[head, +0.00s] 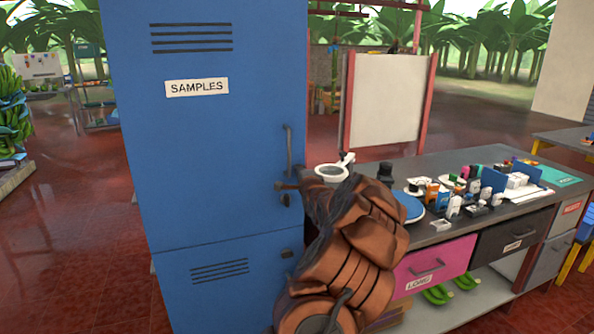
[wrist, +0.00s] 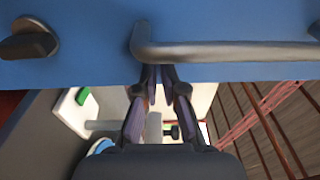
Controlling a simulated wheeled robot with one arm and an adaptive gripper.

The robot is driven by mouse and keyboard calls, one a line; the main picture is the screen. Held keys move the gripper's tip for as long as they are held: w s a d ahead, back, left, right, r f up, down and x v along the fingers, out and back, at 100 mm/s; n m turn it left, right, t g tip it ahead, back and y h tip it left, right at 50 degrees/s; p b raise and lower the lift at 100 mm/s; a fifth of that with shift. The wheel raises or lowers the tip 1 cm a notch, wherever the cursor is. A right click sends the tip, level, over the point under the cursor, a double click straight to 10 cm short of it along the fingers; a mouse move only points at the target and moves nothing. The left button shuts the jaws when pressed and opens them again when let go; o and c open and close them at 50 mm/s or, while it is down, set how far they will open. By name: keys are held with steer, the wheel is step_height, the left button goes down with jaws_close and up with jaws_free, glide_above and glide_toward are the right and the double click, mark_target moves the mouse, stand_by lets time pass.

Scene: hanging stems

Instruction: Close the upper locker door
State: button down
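The blue upper locker door (head: 215,150), labelled SAMPLES, looks flush or nearly flush with the locker front in the head view. I cannot tell whether a small gap is left. Its grey bar handle (head: 288,150) is on the right side, and the dark latch knob (head: 286,199) is below it. In the wrist view the door (wrist: 95,45) fills the top, with the handle (wrist: 230,50) and knob (wrist: 30,40). My gripper (wrist: 157,75) has its fingertips together, empty, at the door's edge beside the handle. Contact is unclear. My arm hides part of the locker's right side.
The lower locker door (head: 220,280) is beneath. A grey counter (head: 455,225) on the right carries a magnifier (head: 333,171), a blue round dish (head: 408,207) and several small items. A pink drawer (head: 433,266) is below. Red floor (head: 70,225) on the left is open.

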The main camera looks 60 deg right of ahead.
steer(key=shift+r, duration=0.4)
steer(key=s+d+b+v, duration=0.1)
steer(key=b+v, duration=0.5)
steer(key=v, duration=0.8)
steer(key=shift+f+b, duration=0.3)
steer(key=shift+f, duration=0.1)
steer(key=shift+w, duration=0.1)
